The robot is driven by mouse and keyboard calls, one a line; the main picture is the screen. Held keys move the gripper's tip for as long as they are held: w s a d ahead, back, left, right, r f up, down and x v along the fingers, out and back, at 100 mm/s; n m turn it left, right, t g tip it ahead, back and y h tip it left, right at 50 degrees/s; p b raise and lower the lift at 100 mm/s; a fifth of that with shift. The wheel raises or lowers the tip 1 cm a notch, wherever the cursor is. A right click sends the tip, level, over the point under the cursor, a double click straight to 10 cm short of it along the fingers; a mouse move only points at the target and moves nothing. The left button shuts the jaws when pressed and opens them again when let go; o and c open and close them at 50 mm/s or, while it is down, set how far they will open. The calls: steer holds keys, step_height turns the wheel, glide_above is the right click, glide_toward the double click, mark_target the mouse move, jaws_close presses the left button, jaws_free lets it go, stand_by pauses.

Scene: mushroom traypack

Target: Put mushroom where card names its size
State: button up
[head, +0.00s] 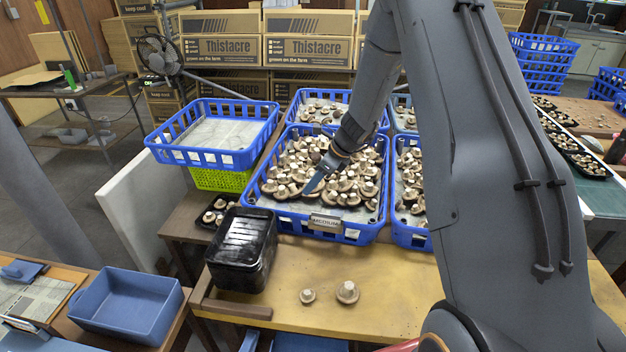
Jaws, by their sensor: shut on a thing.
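My gripper (316,183) is over the blue crate (333,235) in the middle, low above its heap of mushrooms (345,185). It is shut on a mushroom, which I cannot tell apart from the heap behind the jaws. A card (325,223) reading MEDIUM is on the front wall of this crate. A second blue crate (410,237) with mushrooms stands to its right, partly hidden by my arm; I see no card on it. A small mushroom (307,296) and a larger mushroom (347,292) stand apart on the yellowish table (290,318).
A stack of black trays (240,262) stands left of the middle crate's front. An empty blue crate (232,157) sits on a green crate (220,181) at the left. A blue-grey bin (128,318) is at the lower left. More mushroom crates stand behind.

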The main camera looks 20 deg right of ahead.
steer(key=shift+f+b, duration=4.35)
steer(key=shift+f, duration=1.3)
steer(key=o, duration=0.9)
steer(key=shift+c, duration=0.2)
steer(key=v, duration=0.7)
steer(key=shift+s+r+b, duration=0.15)
steer(key=shift+r+b, duration=0.2)
steer(key=shift+b, duration=0.1)
steer(key=shift+d+r, duration=0.1)
